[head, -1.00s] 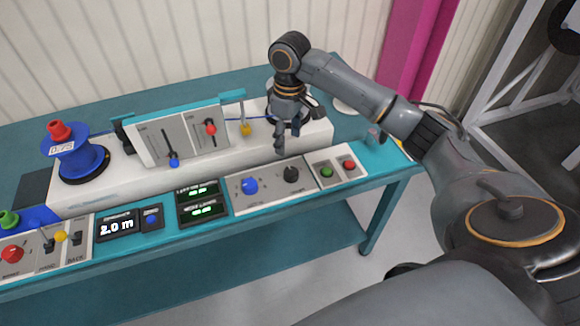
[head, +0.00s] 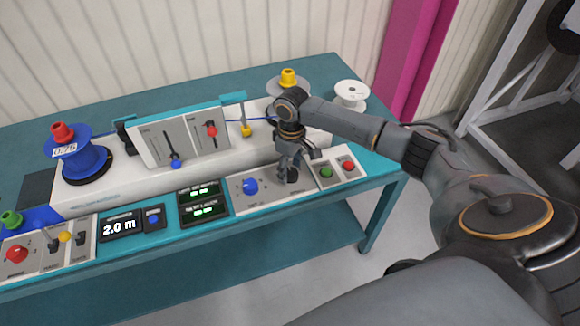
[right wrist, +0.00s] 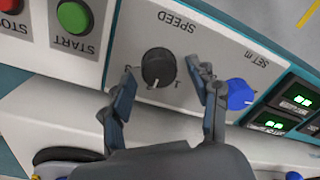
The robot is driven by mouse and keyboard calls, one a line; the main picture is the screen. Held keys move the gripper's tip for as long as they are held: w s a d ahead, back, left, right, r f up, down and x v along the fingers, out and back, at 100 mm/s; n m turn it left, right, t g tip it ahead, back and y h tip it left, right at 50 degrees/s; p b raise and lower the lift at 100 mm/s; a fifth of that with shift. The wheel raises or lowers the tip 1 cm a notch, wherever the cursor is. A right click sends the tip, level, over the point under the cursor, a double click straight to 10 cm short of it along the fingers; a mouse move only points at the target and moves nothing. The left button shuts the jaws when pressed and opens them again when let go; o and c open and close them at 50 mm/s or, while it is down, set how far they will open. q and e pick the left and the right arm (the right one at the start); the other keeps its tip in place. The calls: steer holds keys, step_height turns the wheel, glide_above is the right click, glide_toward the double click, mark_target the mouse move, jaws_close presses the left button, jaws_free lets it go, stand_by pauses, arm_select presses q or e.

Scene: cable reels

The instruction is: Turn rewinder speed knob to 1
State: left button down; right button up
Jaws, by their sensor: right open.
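The black speed knob (right wrist: 158,67) sits on the white panel (right wrist: 210,45) marked SPEED in the right wrist view. Its white mark points toward the lower edge of the knob, between the printed digits on either side. In the head view the knob (head: 292,175) is partly hidden by my right gripper (head: 288,178). My right gripper, also in the right wrist view (right wrist: 167,95), is open, with one finger on each side just short of the knob. I see no clear contact. My left gripper is not in view.
A blue knob (right wrist: 240,94) is close beside one finger. The green START button (right wrist: 74,16) and red STOP button (right wrist: 10,4) lie on the other side. Green displays (head: 203,200) are further left. A blue reel (head: 82,158) stands at the far left.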

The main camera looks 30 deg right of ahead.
steer(key=shift+f, duration=0.15)
steer(key=c, duration=1.2)
